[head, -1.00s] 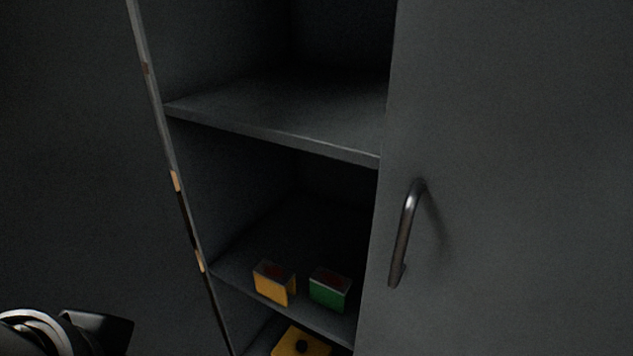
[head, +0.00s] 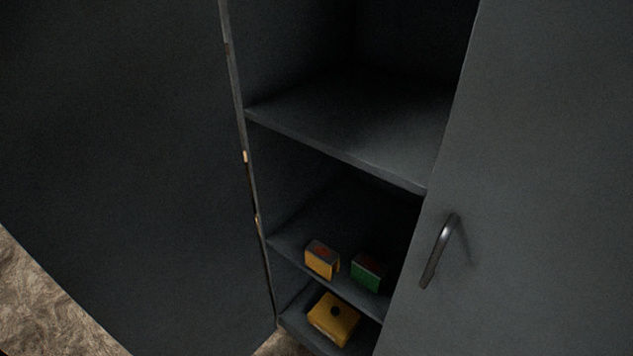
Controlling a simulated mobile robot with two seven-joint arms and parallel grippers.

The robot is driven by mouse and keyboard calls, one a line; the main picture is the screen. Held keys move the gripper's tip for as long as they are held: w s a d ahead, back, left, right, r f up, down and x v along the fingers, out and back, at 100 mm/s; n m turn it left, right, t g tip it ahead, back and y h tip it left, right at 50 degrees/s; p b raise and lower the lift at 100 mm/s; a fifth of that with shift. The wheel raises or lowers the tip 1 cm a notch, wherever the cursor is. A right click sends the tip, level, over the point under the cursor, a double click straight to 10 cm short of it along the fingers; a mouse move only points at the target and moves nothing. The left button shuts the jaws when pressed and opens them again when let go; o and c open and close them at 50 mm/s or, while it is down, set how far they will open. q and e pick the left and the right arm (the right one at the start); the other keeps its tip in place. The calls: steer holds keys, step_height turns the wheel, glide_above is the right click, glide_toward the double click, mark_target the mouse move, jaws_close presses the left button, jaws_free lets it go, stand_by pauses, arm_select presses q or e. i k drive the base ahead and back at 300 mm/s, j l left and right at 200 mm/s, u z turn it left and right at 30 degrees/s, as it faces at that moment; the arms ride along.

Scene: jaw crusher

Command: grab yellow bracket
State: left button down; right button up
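A yellow bracket-like block (head: 322,260) with a dark reddish top sits on the middle shelf of the open cabinet, near the shelf's front edge. A green block (head: 368,272) of similar shape sits just to its right, apart from it. A larger yellow piece (head: 334,318) with a dark round knob or hole lies on the lowest shelf below them. I cannot tell for sure which yellow piece is the bracket. Neither of my grippers shows in the head view.
The left cabinet door (head: 120,170) stands open. The right door (head: 540,180) with a metal handle (head: 440,250) covers the right side. An empty upper shelf (head: 350,120) is above the blocks. Rough brownish ground (head: 45,305) shows at lower left.

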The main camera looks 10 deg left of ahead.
mark_target(322, 258)
steer(key=k+u, duration=0.15)
steer(key=u, duration=0.25)
steer(key=k+u, duration=0.15)
steer(key=u, duration=0.3)
steer(key=k+j+u, duration=0.1)
steer(key=u, duration=0.3)
